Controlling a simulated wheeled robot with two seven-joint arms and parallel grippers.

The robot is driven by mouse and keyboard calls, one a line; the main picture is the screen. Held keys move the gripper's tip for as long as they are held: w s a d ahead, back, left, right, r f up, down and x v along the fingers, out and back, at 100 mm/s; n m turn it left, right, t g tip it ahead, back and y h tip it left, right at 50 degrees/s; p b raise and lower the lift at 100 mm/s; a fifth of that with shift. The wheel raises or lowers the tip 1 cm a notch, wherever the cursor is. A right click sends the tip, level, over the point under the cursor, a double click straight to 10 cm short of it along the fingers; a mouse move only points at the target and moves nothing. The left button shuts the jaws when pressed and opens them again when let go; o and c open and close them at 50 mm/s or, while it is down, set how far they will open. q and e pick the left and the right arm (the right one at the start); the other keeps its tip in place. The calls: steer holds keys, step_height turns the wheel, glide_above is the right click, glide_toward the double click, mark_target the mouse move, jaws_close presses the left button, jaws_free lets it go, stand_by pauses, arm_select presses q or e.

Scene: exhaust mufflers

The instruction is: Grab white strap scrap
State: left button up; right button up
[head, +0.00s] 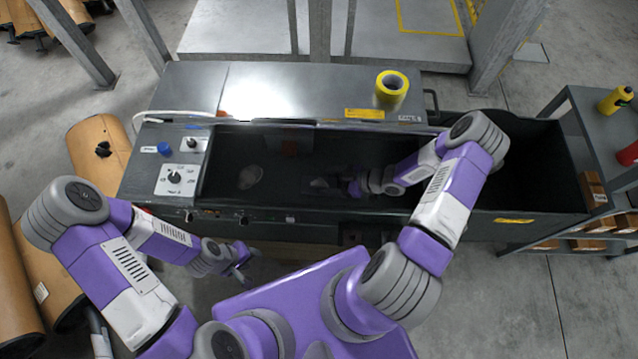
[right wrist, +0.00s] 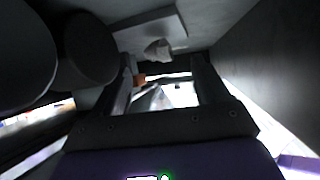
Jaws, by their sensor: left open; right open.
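A thin white curved strap (head: 172,114) lies along the back left edge of the dark machine, above the knob panel. A small pale crumpled piece (head: 249,177) lies in the dark trough of the machine; a pale piece also shows beyond the fingers in the right wrist view (right wrist: 157,50). I cannot tell which of these is the strap scrap. My right gripper (head: 322,185) is inside the trough, to the right of the pale piece and apart from it. It is open and empty, and its fingers show in the right wrist view (right wrist: 165,78). My left gripper (head: 243,262) is open, in front of the machine.
The trough's walls and front rim (head: 300,214) surround my right gripper. A dark open bin (head: 530,160) is at the right, beside a shelf (head: 603,125) with bottles. Brown mufflers (head: 98,150) lie at the left.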

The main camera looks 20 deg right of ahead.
mark_target(321, 181)
steer(key=x, duration=0.3)
steer(key=shift+w+b, duration=0.1)
steer(key=shift+b, duration=0.2)
steer(key=shift+c, duration=0.4)
steer(key=c, duration=1.1)
